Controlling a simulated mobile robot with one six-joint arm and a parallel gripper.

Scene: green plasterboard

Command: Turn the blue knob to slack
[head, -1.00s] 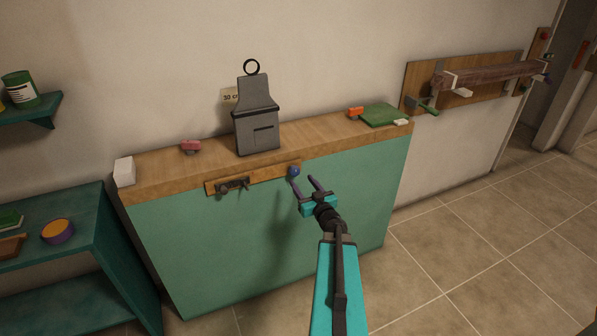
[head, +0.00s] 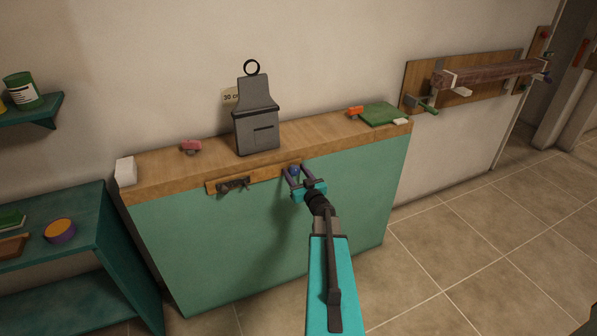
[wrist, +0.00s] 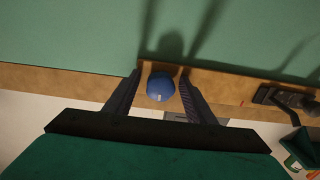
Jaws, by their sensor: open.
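The blue knob (head: 294,171) sits on the right end of a wooden strip (head: 262,175) along the front edge of the bench. In the wrist view the knob (wrist: 161,87) is round, with a short pale mark on its face. My gripper (head: 293,168) is open, with one finger on each side of the knob. In the wrist view my gripper (wrist: 158,80) shows a gap between the knob and at least the right finger; contact on the left is hard to tell. Any lettering for slack is not readable.
A dark latch-like fitting (head: 233,184) is on the strip left of the knob. A grey metal box with a ring (head: 257,125) stands on the bench top (head: 310,135). A red block (head: 191,147) and a green pad (head: 384,114) lie on it too.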

